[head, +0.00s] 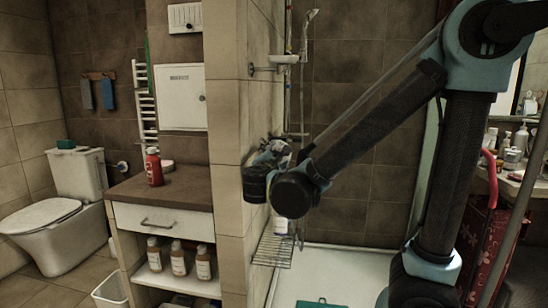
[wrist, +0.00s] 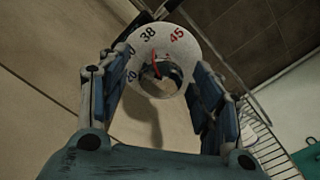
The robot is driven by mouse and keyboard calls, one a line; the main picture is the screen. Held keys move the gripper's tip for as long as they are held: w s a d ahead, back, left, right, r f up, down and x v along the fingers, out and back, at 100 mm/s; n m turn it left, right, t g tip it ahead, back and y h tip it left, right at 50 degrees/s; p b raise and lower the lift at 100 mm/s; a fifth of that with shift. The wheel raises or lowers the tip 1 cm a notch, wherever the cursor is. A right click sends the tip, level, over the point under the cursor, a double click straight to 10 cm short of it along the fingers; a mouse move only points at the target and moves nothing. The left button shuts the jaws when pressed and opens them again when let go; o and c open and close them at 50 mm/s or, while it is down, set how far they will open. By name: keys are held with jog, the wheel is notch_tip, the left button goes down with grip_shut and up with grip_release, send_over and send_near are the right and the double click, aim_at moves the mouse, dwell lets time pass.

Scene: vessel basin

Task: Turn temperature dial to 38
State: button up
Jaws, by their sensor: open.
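The temperature dial (wrist: 184,50) shows in the wrist view as a white ring on the tiled wall, with a black 38, a red 45 and lower numbers partly cut off at its left. A rounded knob (wrist: 168,76) sits in its middle, with a red mark (wrist: 155,64) that points up, roughly toward the 38; its exact reading is hard to tell. My gripper (wrist: 162,68) is open, with one finger on each side of the dial. I cannot tell whether the fingers touch the knob. In the head view my gripper (head: 272,152) is at the wall's edge and the dial is hidden.
A shower rail (head: 288,95) and a wire rack (head: 272,248) are close to my gripper; the rack (wrist: 270,145) also shows at right in the wrist view. A counter (head: 180,186) with a red bottle (head: 153,168) stands left of the wall. The shower tray (head: 345,272) lies below.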

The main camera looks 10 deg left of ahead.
jog(key=s, duration=1.2)
jog(key=shift+d, duration=0.35)
jog(key=w+d+f+m+g+h, duration=0.2)
jog(key=w+d+f+m+g, duration=0.15)
jog(key=d, duration=0.55)
jog(key=w+d+f+m+g+h, duration=0.25)
jog(key=w+d+f, duration=0.2)
jog(key=d, duration=0.35)
jog(key=w+d+f+m+g+h, duration=0.25)
jog(key=w+d+f+m, duration=0.2)
jog(key=d, duration=0.45)
jog(key=s+d+f+m+g+y, duration=0.1)
jog(key=s+d+f+m+g, duration=0.15)
jog(key=d, duration=0.25)
jog(key=s+d+f+m+g, duration=0.2)
jog(key=d+f+m, duration=0.1)
jog(key=d, duration=0.2)
jog(key=s+d+f+m+g+y, duration=0.2)
jog(key=s+f+m+y, duration=0.3)
jog(key=s+m, duration=0.3)
jog(key=shift+s+d+f+m+g, duration=0.25)
jog(key=shift+d+m+g, duration=0.15)
jog(key=shift+d+m, duration=0.2)
